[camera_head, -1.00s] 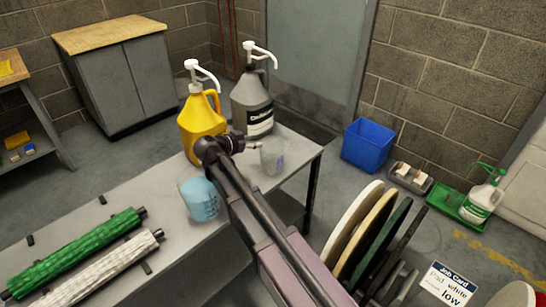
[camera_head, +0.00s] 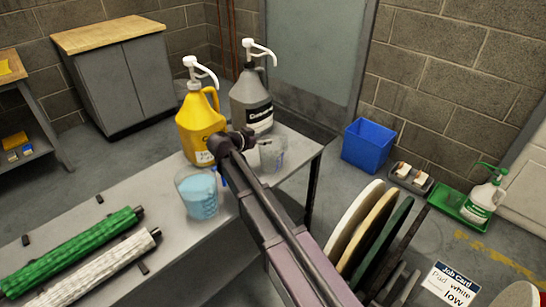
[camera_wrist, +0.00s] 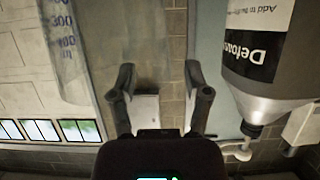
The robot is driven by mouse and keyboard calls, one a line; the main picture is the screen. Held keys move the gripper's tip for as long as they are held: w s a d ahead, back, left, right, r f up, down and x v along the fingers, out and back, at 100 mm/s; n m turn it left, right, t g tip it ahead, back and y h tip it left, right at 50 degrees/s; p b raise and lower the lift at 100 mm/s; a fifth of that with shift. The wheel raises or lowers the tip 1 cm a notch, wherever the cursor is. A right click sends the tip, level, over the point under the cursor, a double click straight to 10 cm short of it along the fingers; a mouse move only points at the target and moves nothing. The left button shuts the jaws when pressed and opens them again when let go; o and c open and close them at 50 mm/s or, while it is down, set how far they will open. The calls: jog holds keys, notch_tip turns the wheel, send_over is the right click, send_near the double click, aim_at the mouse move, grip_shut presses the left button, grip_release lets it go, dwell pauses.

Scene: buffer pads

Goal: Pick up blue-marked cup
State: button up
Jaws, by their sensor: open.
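A clear cup with blue markings (camera_head: 272,156) stands near the far right end of the grey table (camera_head: 140,195). In the wrist view the blue-marked cup (camera_wrist: 62,45) shows at the upper left, partly cut off, its scale numbers visible. My gripper (camera_wrist: 158,80) is open, with both fingers apart and nothing between them. The cup lies to the left of the fingers in that view, outside the gap. In the head view my arm's end is just left of the cup, and the fingers are hard to make out. A second cup with blue liquid (camera_head: 199,195) stands nearer on the table.
A yellow pump jug (camera_head: 200,125) and a grey pump bottle (camera_head: 252,105) stand behind the cups. The grey bottle (camera_wrist: 262,50) is close to the right finger in the wrist view. Green (camera_head: 75,240) and white rollers (camera_head: 85,268) lie at the near left.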

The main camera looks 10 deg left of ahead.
jog(key=shift+x, duration=1)
grip_shut()
